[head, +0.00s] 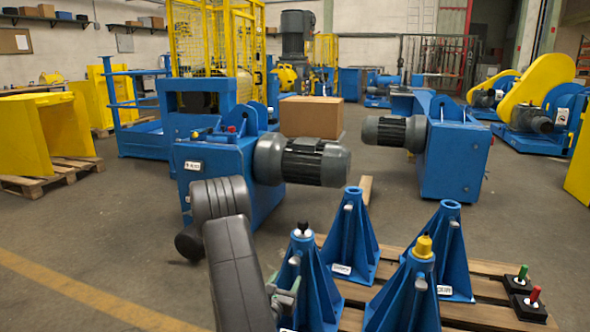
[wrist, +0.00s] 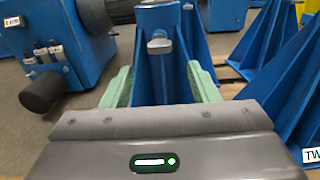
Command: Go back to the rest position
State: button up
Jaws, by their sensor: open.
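My gripper (wrist: 162,85) is open, with its two pale green fingers spread wide and nothing gripped. In the head view, my gripper (head: 285,300) is low at the front, partly hidden by my dark arm, beside the front left blue stand (head: 316,285). That stand has a black and white knob on top. In the wrist view, a blue stand (wrist: 152,75) with a grey side bolt shows between the fingers. I cannot tell whether they touch it.
More blue stands (head: 350,240) share a wooden pallet (head: 390,270); one has a yellow cap (head: 424,247). Green and red pegs (head: 535,296) stand at its right. A blue machine with a grey motor (head: 302,161) is behind my arm.

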aim_at(295, 261)
jog(key=b+x, duration=0.1)
jog(key=x, duration=0.7)
jog(key=shift+w+d+f, duration=0.15)
jog(key=shift+w, duration=0.2)
jog(key=n, duration=0.4)
jog(key=shift+n, duration=0.3)
jog(key=n, duration=0.5)
jog(key=shift+d+n, duration=0.1)
jog(key=shift+n, duration=0.2)
jog(key=n, duration=0.5)
jog(key=shift+r, duration=0.25)
jog(key=n, duration=0.5)
jog(key=shift+r, duration=0.1)
jog(key=shift+d, duration=0.1)
